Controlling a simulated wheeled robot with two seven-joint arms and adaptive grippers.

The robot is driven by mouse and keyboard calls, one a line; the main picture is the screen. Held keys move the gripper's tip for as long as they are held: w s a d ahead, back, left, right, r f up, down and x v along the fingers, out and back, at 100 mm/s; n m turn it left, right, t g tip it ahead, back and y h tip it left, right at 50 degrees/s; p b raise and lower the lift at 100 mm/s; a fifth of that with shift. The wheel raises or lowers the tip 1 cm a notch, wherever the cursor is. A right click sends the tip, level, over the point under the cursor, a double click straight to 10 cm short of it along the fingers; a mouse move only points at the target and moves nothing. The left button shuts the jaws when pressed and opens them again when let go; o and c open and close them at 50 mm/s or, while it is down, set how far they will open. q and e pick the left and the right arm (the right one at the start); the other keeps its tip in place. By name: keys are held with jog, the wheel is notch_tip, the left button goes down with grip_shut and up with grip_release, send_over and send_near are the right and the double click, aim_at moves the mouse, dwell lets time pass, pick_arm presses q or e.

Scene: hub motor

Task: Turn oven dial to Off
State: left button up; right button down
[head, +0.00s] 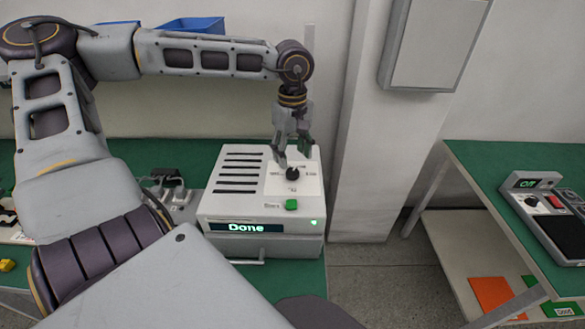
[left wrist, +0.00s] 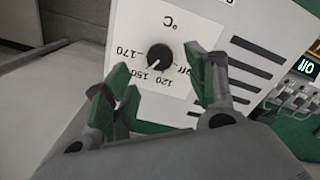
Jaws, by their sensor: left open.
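The oven (head: 235,190) is a pale box with a lit "Done" display, a green Start button (head: 291,204) and a black dial (head: 292,173) on its sloping top. My left gripper (head: 292,154) is above the dial, fingers pointing down. In the left wrist view its green-padded fingers (left wrist: 163,80) are spread apart with nothing between them, and the dial shows beyond them. My right gripper is not in view.
The oven stands on a green-topped bench beside a white pillar (head: 376,140). Small metal parts (head: 175,195) lie left of it. At right, another green bench (head: 480,165) holds a grey control box (head: 550,215). A blue bin (head: 195,25) is at the back.

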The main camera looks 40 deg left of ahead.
aim_at(293, 171)
pick_arm(q)
notch_tip(293, 171, down, 4)
jog(key=shift+f, duration=0.8)
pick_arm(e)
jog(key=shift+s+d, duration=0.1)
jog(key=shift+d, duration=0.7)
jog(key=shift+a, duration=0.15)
pick_arm(q)
jog(key=c, duration=1)
jog(key=shift+c, duration=0.2)
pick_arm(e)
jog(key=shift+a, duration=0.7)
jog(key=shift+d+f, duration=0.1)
